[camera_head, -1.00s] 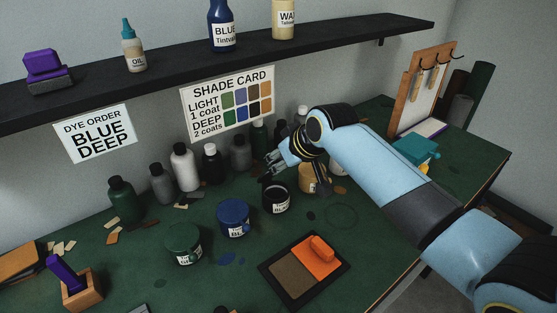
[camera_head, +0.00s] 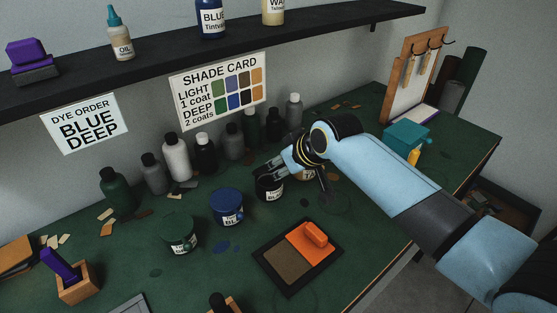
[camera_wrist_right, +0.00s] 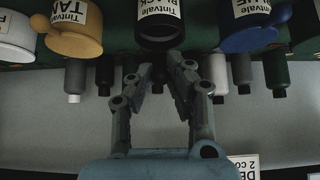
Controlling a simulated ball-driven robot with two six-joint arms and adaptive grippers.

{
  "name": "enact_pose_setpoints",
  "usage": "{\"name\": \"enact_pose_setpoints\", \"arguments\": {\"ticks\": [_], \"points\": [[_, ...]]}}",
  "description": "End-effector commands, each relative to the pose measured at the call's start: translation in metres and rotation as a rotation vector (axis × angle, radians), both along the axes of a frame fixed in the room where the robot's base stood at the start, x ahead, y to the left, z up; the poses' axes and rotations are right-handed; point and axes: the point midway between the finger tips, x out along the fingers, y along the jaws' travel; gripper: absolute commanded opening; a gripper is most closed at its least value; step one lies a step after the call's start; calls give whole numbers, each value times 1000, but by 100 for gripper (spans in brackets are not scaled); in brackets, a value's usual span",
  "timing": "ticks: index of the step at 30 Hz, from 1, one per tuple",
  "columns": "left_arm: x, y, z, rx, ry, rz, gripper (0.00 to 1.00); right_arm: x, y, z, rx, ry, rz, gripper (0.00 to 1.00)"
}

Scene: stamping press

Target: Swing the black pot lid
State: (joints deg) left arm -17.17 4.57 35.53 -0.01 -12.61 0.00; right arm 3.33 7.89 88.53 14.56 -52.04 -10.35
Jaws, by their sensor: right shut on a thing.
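The black pot (camera_head: 269,190) stands on the green bench in the head view, partly covered by my right gripper (camera_head: 268,171). In the right wrist view the black pot (camera_wrist_right: 161,13) is at the top centre, with its dark round lid end (camera_wrist_right: 161,38) facing the fingers. My right gripper (camera_wrist_right: 162,78) has its fingers close together at the lid's edge and is shut on a dark part there, apparently the lid's tab. The fingers hide much of that contact. My left gripper is not in view.
The blue pot (camera_head: 227,205) and green pot (camera_head: 179,234) stand left of the black pot. The tan pot (camera_wrist_right: 75,30) is beside it. Several bottles (camera_head: 177,157) line the wall behind. A tray (camera_head: 296,257) with an orange block lies in front.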

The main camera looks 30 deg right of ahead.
Motion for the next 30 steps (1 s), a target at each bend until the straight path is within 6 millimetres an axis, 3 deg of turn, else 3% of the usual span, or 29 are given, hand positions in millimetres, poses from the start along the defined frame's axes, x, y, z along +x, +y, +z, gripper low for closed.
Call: {"name": "enact_pose_setpoints", "arguments": {"ticks": [4,17,30], "points": [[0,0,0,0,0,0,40,-10,-1,-13,1,9,1,0],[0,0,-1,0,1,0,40,-12,-1,-17,1,9,1,0],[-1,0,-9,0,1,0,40,-23,-2,-45,1,10,1,0]]}}
